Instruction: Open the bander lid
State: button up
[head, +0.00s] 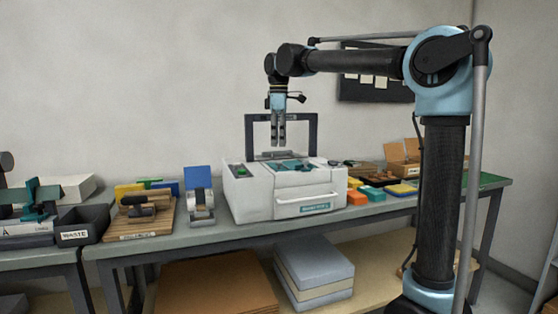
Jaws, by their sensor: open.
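The bander (255,205) is a white box-shaped machine on the bench in the head view, with a handle on its front and a green button on its top left. A dark rectangular frame (314,135) stands upright at its back edge; it looks like the lid in a raised position. The wall shows through the frame. Teal parts show on the bander's top. My gripper (278,145) points down, open and empty, in front of the upright frame and above the machine's top. Whether it touches the frame cannot be told.
A blue-topped stand (198,190) is left of the bander, beside a wooden board (145,218) and a dark waste bin (83,223). Coloured blocks (377,193) and a cardboard box (400,158) are to the right. Foam slabs (314,270) lie on the shelf below.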

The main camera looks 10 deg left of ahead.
jog(key=shift+f, duration=3.6)
grip_shut()
